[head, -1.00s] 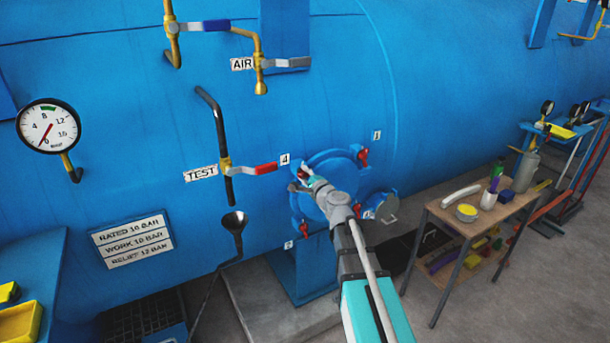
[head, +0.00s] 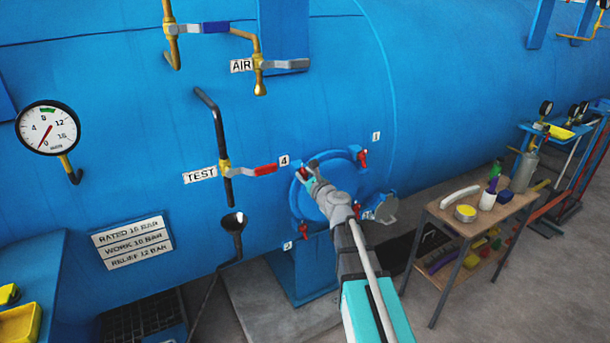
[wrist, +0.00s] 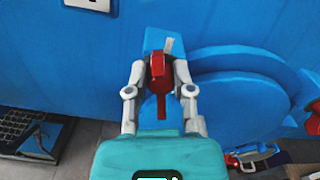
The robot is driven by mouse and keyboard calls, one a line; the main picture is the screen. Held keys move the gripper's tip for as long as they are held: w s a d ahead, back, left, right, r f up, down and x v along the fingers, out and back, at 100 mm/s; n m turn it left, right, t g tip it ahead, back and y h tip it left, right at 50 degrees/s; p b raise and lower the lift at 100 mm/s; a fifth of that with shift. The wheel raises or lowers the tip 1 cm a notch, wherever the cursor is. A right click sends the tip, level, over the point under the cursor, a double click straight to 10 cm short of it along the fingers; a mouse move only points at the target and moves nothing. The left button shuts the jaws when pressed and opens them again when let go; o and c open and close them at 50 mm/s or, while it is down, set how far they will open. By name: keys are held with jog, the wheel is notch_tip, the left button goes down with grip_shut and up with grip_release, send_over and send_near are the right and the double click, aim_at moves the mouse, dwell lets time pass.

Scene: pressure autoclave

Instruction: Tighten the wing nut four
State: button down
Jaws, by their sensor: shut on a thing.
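The round blue hatch cover (head: 326,196) sits on the big blue vessel, with red wing nuts around its rim. Wing nut four (wrist: 158,67) is red and sits between my fingers in the wrist view, its stem pointing down toward my palm. In the head view the wing nut (head: 313,164) shows beside the "4" label (head: 284,160), partly covered by my fingers. My gripper (head: 307,173) is shut on it, one finger on each side; the gripper (wrist: 159,75) fills the middle of the wrist view. How tight the nut is cannot be seen.
Another red wing nut (head: 362,158) is at the cover's upper right, and one (head: 303,228) at lower left. The red-handled TEST valve (head: 264,170) is close on the left. A wooden bench (head: 460,228) with items stands at right.

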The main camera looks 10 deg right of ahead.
jog(key=shift+m, duration=1.7)
jog(key=shift+c, duration=2.4)
grip_release()
jog(key=shift+d, duration=0.1)
jog(key=v, duration=1.2)
